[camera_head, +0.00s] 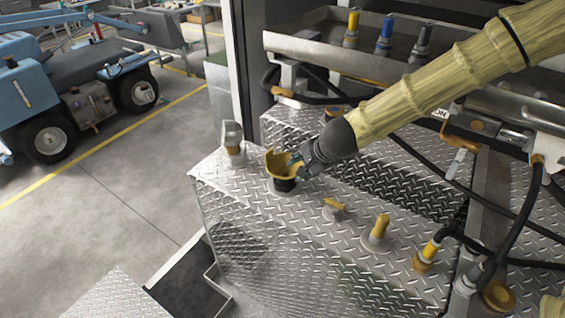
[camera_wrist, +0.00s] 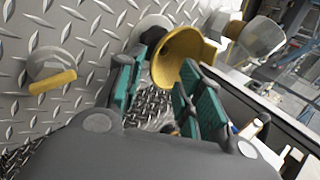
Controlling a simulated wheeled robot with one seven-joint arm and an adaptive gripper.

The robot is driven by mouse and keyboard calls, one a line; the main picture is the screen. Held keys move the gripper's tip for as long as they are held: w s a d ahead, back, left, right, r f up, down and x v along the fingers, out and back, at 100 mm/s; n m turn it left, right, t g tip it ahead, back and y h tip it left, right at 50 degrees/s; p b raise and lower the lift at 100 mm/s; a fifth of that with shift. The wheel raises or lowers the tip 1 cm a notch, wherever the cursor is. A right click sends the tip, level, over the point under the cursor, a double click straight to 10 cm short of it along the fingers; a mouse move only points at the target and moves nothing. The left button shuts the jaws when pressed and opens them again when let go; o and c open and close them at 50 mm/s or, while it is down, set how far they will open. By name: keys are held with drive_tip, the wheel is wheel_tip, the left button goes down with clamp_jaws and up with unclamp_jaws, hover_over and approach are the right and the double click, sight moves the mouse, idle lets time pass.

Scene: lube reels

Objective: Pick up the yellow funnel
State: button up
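The yellow funnel (camera_head: 274,163) stands upright in a dark round neck on top of the diamond-plate tank. In the wrist view the funnel (camera_wrist: 184,50) shows its open yellow mouth just beyond my fingertips. My gripper (camera_head: 297,160) is at the funnel's right side in the head view, very close to its rim. In the wrist view my gripper (camera_wrist: 166,68) has its two green-padded fingers apart, with the near side of the funnel at the gap between their tips. I cannot tell whether either finger touches it. The funnel's lower part is partly hidden by the fingers.
A clear-topped cap (camera_head: 232,138) stands left of the funnel. A small yellow-handled valve (camera_head: 333,208) and a yellow-topped fitting (camera_head: 379,230) rise from the plate to the right. Black hoses (camera_head: 500,262) and a metal rail (camera_head: 340,60) lie beyond. The tank's left edge is close by.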

sight(291, 174)
drive_tip(key=x, duration=0.4)
drive_tip(key=shift+a+f+p, duration=0.1)
drive_tip(key=shift+f+p, duration=0.15)
drive_tip(key=shift+p, duration=0.05)
drive_tip(key=shift+w+a+f+p, duration=0.15)
drive_tip(key=shift+w+f+p, duration=0.65)
drive_tip(key=shift+w+f, duration=0.35)
drive_tip(key=shift+x, duration=1.2)
clamp_jaws()
